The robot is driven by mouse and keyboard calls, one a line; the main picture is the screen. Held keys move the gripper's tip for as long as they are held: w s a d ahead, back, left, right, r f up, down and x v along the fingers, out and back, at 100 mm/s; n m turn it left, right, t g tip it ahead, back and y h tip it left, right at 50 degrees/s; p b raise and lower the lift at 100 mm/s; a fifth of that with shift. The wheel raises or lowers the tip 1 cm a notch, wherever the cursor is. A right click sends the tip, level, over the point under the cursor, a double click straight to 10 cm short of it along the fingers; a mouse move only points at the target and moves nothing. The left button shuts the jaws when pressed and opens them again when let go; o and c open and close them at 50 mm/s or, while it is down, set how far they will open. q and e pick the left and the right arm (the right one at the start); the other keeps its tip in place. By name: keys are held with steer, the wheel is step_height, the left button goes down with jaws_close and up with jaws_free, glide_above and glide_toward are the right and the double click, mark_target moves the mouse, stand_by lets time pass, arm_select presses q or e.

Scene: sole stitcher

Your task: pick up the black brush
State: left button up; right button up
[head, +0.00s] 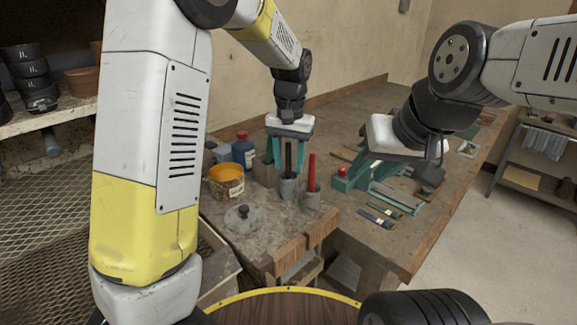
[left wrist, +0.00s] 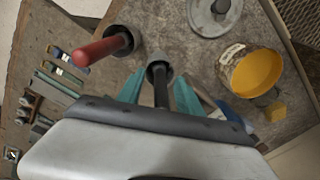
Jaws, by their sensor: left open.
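The black brush (head: 288,158) stands handle-up in a grey cup (head: 288,188) on the workbench. My left gripper (head: 288,157) is above the cup, its teal fingers apart on either side of the black handle. In the left wrist view, the black handle (left wrist: 161,90) rises between the two open fingers (left wrist: 158,92). Whether either finger touches it, I cannot tell. My right gripper (head: 372,178) hangs low over the right part of the bench; its fingers are partly confused with green items there, and its opening is unclear.
A red-handled brush (head: 312,170) stands in a second cup (head: 311,198) close to the right. A yellow paint can (head: 226,187), blue bottle (head: 243,152) and grey lid (head: 243,219) are left of the cups. Small brushes (head: 378,216) lie at the front right.

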arm_select(q)
steer(key=shift+f, duration=0.4)
steer(key=shift+c, duration=0.2)
jaws_close()
steer(key=shift+r, duration=0.15)
